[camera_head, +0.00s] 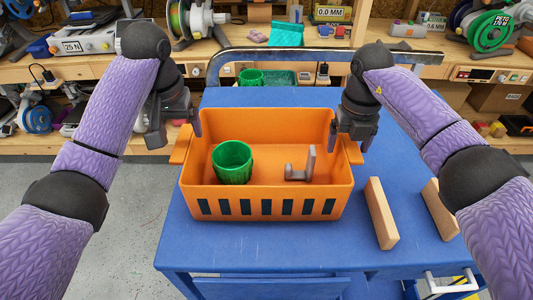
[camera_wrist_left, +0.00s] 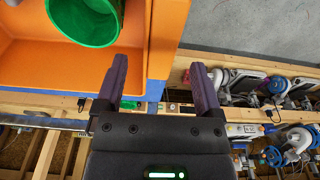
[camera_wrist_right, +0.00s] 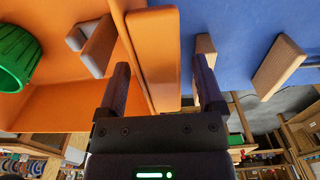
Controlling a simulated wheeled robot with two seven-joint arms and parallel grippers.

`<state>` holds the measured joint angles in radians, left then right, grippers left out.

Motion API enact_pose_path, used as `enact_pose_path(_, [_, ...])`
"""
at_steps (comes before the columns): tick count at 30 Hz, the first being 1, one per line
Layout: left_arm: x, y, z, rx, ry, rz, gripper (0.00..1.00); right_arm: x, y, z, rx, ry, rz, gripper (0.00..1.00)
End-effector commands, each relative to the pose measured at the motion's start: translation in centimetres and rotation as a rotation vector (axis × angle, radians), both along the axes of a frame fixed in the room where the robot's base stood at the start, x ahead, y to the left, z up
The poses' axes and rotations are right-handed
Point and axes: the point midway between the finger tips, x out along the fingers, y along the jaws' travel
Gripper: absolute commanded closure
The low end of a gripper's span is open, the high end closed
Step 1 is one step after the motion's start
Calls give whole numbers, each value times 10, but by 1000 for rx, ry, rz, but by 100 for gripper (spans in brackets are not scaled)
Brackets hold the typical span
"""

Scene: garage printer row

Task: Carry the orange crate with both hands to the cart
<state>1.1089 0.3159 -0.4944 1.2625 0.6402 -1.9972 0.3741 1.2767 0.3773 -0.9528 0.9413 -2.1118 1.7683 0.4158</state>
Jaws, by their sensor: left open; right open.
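The orange crate (camera_head: 265,190) stands upright on a blue top (camera_head: 200,240). It holds a green ribbed cup (camera_head: 232,162) and a grey L-shaped part (camera_head: 303,168). My left gripper (camera_head: 178,135) is open above the crate's left handle; the handle (camera_wrist_left: 163,50) shows between its fingers in the left wrist view. My right gripper (camera_head: 350,138) is open at the right handle; the handle (camera_wrist_right: 158,70) shows between its fingers in the right wrist view. Neither gripper is closed on the crate. Whether the fingers touch the handles I cannot tell.
Two wooden blocks stand on the blue top to the right, one nearer (camera_head: 381,212) and one farther right (camera_head: 440,209). A metal bar (camera_head: 290,55) runs along the back of the blue top. A wooden workbench (camera_head: 250,40) with spools and devices lies behind. Bare floor shows at left.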

Motion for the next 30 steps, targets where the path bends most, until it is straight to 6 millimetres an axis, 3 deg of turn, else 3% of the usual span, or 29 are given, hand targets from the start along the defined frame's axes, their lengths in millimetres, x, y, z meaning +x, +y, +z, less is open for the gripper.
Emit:
enact_pose_path(6, [-7, 3, 53, 6, 1, 8, 13, 0, 0, 0, 0, 0, 0, 14])
enact_pose_path(10, [-10, 2, 72, 3, 4, 6, 13, 0, 0, 0, 0, 0, 0, 14])
enact_pose_path(14, [-11, 1, 77, 1, 7, 5, 13, 1, 0, 11, 0, -4, 0, 14])
enact_pose_path(24, [-11, 1, 77, 0, 7, 4, 13, 3, 0, 100, 0, -4, -1, 14])
enact_pose_path(30, [-11, 1, 77, 0, 7, 4, 13, 2, 0, 120, 0, 0, 0, 14])
